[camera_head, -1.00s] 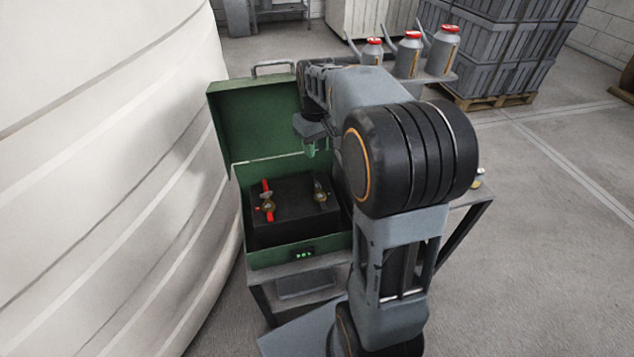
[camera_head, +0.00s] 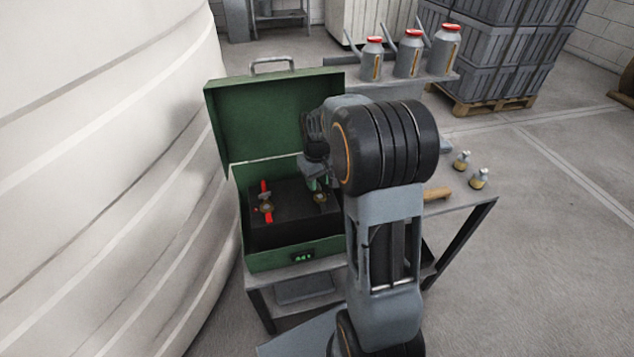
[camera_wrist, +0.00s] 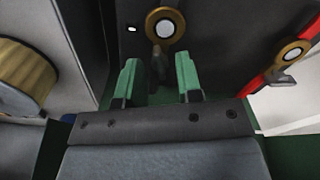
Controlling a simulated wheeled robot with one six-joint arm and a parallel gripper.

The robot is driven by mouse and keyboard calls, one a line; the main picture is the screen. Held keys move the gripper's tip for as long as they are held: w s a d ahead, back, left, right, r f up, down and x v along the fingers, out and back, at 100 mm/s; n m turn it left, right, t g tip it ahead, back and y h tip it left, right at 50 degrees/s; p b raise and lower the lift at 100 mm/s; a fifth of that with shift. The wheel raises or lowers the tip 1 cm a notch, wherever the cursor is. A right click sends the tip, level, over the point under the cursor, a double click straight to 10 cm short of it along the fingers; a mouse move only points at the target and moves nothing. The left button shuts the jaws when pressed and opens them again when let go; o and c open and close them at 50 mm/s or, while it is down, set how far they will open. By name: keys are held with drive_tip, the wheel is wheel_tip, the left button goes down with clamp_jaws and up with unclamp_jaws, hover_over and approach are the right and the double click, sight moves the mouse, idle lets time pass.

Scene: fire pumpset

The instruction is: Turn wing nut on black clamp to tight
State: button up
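The black battery (camera_head: 285,222) sits in the open green box (camera_head: 275,262). The black clamp (camera_head: 321,197) is at the battery's right, around a round post; its brass ring also shows at the top of the wrist view (camera_wrist: 151,20). A small dark wing nut (camera_wrist: 158,60) lies just below that ring, between the green fingertips in the picture. My gripper (camera_wrist: 158,72) is open, with a gap on both sides of the nut; in the head view it (camera_head: 318,183) is just above the black clamp. The red clamp (camera_head: 267,200) is on the battery's left.
The box's raised lid (camera_head: 262,120) stands behind the battery. On the table to the right are two small brass-and-white items (camera_head: 479,179) and a wooden piece (camera_head: 437,193). Several grey cans (camera_head: 409,60) stand on a shelf behind. A large pale tank (camera_head: 110,180) fills the left.

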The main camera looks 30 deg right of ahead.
drive_tip(key=shift+f, duration=0.2)
drive_tip(key=shift+c, duration=0.3)
clamp_jaws()
